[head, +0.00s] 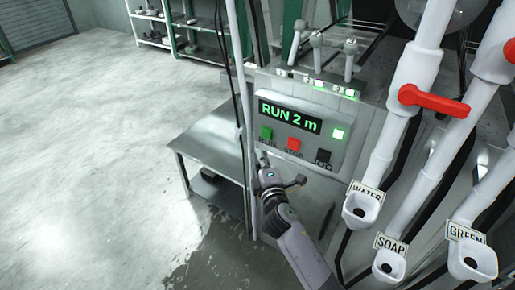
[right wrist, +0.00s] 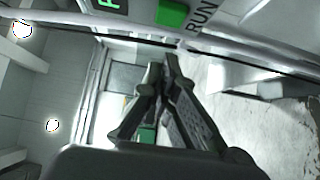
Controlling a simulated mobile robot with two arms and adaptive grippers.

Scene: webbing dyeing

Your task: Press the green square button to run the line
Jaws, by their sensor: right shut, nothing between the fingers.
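The green square button (head: 266,133) is on the sloped grey control panel (head: 318,110), at the left of a row with a red STOP button (head: 293,144) and a black JOG button (head: 323,156). The panel's display (head: 289,116) reads "RUN 2 m". My right gripper (head: 265,168) is shut and empty, just below the green button in the head view. In the right wrist view its fingertips (right wrist: 161,66) are together, and the green button (right wrist: 172,14) with its RUN label shows above them, apart from them in the picture. My left gripper is not in view.
Levers (head: 317,50) stand above the panel. White pipes with a red handle (head: 433,101) and spouts labelled WATER, SOAP and GREEN are at the right. A metal table (head: 207,145) stands behind at the left; open floor lies beyond.

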